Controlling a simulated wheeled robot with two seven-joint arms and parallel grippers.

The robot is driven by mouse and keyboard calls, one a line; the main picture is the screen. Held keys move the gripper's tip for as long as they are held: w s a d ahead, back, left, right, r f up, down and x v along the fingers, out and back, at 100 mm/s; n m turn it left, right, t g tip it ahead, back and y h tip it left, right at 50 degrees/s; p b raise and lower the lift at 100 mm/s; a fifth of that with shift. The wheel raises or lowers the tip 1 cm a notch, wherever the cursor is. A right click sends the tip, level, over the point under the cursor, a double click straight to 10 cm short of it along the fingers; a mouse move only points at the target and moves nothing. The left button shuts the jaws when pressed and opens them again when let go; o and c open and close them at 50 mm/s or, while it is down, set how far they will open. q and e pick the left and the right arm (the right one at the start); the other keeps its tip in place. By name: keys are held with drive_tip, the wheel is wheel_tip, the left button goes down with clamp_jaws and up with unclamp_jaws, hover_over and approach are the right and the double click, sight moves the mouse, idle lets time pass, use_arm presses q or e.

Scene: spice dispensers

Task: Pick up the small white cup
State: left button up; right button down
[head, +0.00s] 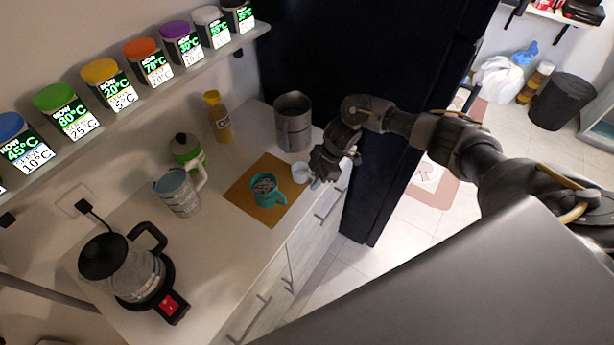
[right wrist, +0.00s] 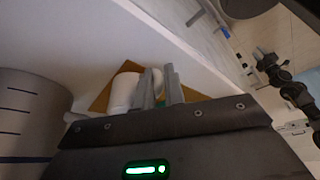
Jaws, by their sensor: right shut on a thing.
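The small white cup (head: 301,173) stands at the right edge of the brown mat (head: 243,197) on the counter, beside a teal mug (head: 270,198). My right gripper (head: 313,179) reaches it from the right and is shut on its side. In the right wrist view the white cup (right wrist: 122,93) shows at the left of the two grey fingers (right wrist: 160,88), which are close together at its wall. The fingers hide part of the cup. I cannot tell whether it is lifted off the surface.
A grey metal canister (head: 293,122) stands close behind the gripper; it also fills the left of the right wrist view (right wrist: 30,115). A yellow bottle (head: 218,118), a green-white bottle (head: 187,151), a clear pitcher (head: 178,193) and an electric kettle (head: 122,268) stand further left.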

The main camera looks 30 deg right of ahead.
drive_tip(key=shift+r, duration=0.15)
drive_tip(key=shift+r, duration=0.2)
wheel_tip(320, 180, up, 2)
drive_tip(key=shift+w+r, duration=0.1)
drive_tip(key=s+r+b, duration=0.2)
drive_tip(key=s+r, duration=0.8)
drive_tip(key=s, duration=0.4)
drive_tip(key=shift+b, duration=0.3)
drive_tip(key=shift+a, duration=0.1)
drive_tip(key=w+a+r+m+t+b, duration=0.2)
drive_tip(key=w+a+m+b, duration=0.1)
drive_tip(key=w+m+b, duration=0.2)
drive_tip(key=shift+w+a+r+m+h+b, duration=0.15)
drive_tip(key=shift+w+r+m+h+b, duration=0.1)
drive_tip(key=shift+w+m+h+b, duration=0.2)
